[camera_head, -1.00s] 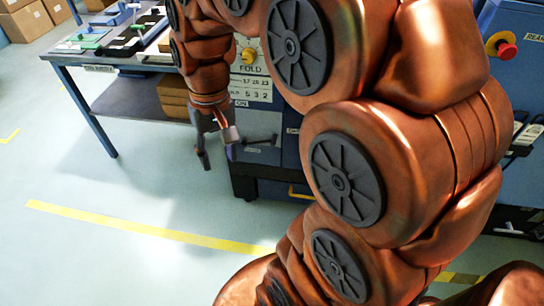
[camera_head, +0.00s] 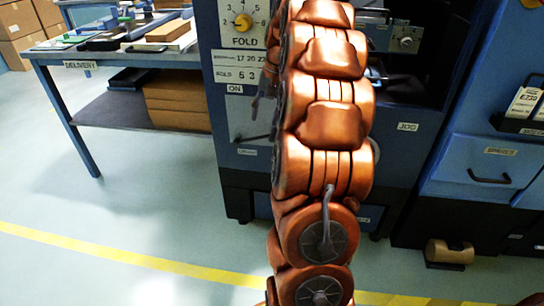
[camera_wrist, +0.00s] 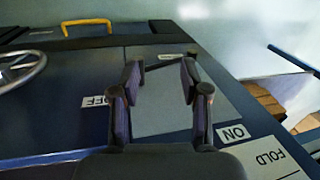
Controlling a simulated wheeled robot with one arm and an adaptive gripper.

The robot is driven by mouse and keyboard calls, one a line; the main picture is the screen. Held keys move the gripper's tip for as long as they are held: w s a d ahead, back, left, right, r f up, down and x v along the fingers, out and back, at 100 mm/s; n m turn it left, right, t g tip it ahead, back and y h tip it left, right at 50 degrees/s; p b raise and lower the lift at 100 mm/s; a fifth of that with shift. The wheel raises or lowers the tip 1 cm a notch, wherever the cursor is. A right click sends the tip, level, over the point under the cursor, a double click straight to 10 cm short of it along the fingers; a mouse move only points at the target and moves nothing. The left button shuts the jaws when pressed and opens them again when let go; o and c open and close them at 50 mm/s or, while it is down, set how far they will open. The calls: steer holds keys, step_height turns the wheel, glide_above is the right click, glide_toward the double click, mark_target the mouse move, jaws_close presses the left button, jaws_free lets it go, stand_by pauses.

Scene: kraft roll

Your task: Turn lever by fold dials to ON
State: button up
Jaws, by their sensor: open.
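The lever's light grey plate (camera_head: 246,112) is on the blue machine front below the fold dial (camera_head: 243,22), with an ON label (camera_head: 235,89) at its top left. A dark lever bar (camera_head: 255,138) lies about level across it, its right end hidden by my arm. My gripper (camera_head: 265,100) is mostly hidden behind the arm there. In the wrist view my open gripper (camera_wrist: 161,70) has its fingers apart over the grey plate (camera_wrist: 163,112). The ON label (camera_wrist: 232,133) is at lower right and the OFF label (camera_wrist: 98,101) at left.
A delivery table (camera_head: 110,60) with boxes stands left of the machine. The wrist view shows a handwheel (camera_wrist: 22,72) and yellow handle (camera_wrist: 87,24). A drawer unit (camera_head: 485,170) is at right. The floor in front is clear, with a yellow line (camera_head: 130,258).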

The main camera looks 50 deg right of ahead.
steer(key=m+b, duration=0.1)
steer(key=b, duration=0.1)
glide_above(273, 136)
steer(key=s, duration=0.1)
steer(key=s+d+x, duration=0.1)
steer(key=x, duration=0.3)
steer(key=shift+d+b+x, duration=0.1)
steer(key=shift+b+x, duration=0.65)
steer(key=shift+x, duration=1.1)
steer(key=shift+d+b+x, duration=0.15)
steer(key=shift+b+x, duration=0.55)
steer(key=shift+x, duration=1.2)
jaws_close()
